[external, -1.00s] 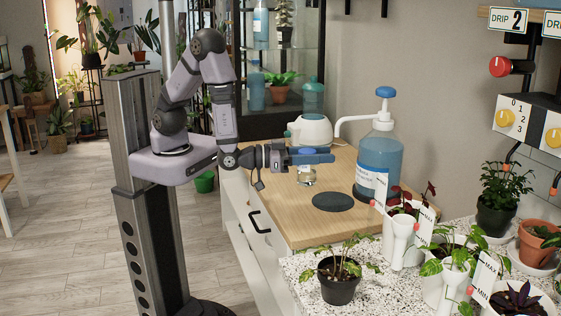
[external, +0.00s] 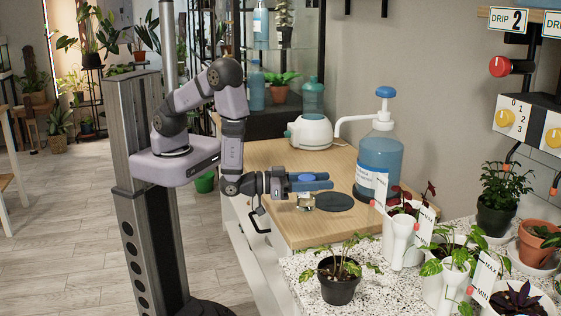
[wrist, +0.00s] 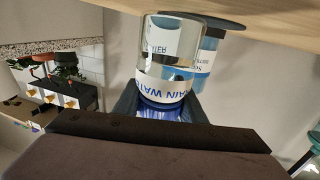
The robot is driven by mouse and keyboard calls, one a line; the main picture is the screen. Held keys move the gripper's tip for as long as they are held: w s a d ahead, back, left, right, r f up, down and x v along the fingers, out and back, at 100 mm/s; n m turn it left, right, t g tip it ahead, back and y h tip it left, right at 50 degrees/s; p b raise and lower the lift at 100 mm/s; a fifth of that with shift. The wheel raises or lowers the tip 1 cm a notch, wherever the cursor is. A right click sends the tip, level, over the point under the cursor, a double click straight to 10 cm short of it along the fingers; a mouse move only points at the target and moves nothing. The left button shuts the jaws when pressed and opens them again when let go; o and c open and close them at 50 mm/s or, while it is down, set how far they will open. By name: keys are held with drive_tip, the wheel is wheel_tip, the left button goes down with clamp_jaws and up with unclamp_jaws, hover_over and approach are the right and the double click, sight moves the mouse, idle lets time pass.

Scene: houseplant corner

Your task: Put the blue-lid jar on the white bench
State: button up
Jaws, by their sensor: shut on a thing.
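The blue-lid jar (external: 305,203) is small and clear, with a blue lid. My gripper (external: 322,181) is shut on it at the lid, one finger on each side, and the jar hangs upright below the fingers. In the wrist view the jar (wrist: 165,55) shows a white label reading "RAIN WATER"; the fingers partly hide its lid. It is over the wooden top (external: 265,155), just left of the dark round pad (external: 338,203); I cannot tell whether its base touches wood. The white speckled bench (external: 298,268) lies at the front right.
A large blue pump bottle (external: 379,155) stands behind the pad, with a white appliance (external: 310,132) to its left. On the speckled bench, a black-potted plant (external: 340,288) stands in front, and white planters (external: 397,245) with upright tags crowd the right.

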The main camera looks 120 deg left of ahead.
drive_tip(key=shift+f, duration=0.2)
drive_tip(key=shift+f, duration=0.2)
drive_tip(key=o, duration=1.2)
drive_tip(key=shift+o, duration=0.2)
drive_tip(key=shift+r, duration=0.15)
drive_tip(key=shift+r, duration=0.15)
drive_tip(key=b+v, duration=0.1)
drive_tip(key=v, duration=0.9)
drive_tip(key=shift+p+v, duration=0.55)
drive_tip(key=shift+v, duration=0.45)
